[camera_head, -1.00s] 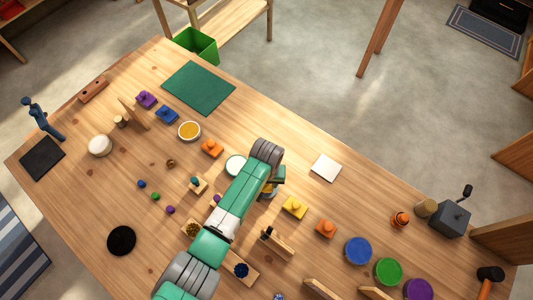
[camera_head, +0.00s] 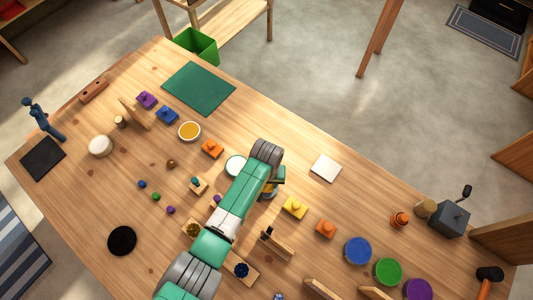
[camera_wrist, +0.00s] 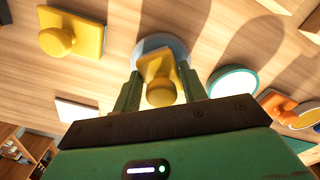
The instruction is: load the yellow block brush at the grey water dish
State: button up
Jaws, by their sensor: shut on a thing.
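My gripper (camera_wrist: 161,92) is shut on a yellow block brush (camera_wrist: 160,66), a block with a round knob that sits between the two fingers in the wrist view. The grey water dish (camera_wrist: 148,43) lies right behind the block in that view, partly hidden by it. In the head view the dish (camera_head: 268,195) shows only in part beside my wrist, with the gripper over it. I cannot tell whether the block touches the dish. A second yellow block with a knob (camera_head: 294,207) rests on the table nearby; it also shows in the wrist view (camera_wrist: 72,36).
A green-rimmed dish (camera_head: 236,165) stands close by at the left, with an orange block (camera_head: 212,148) and an orange-filled dish (camera_head: 189,131) beyond. A white pad (camera_head: 326,168) lies near the table's far edge. A wooden holder (camera_head: 275,245) stands on the near side.

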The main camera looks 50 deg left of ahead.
jog(key=shift+f, duration=0.1)
notch_tip(320, 180, up, 7)
jog(key=p, duration=0.7)
dwell(0.7)
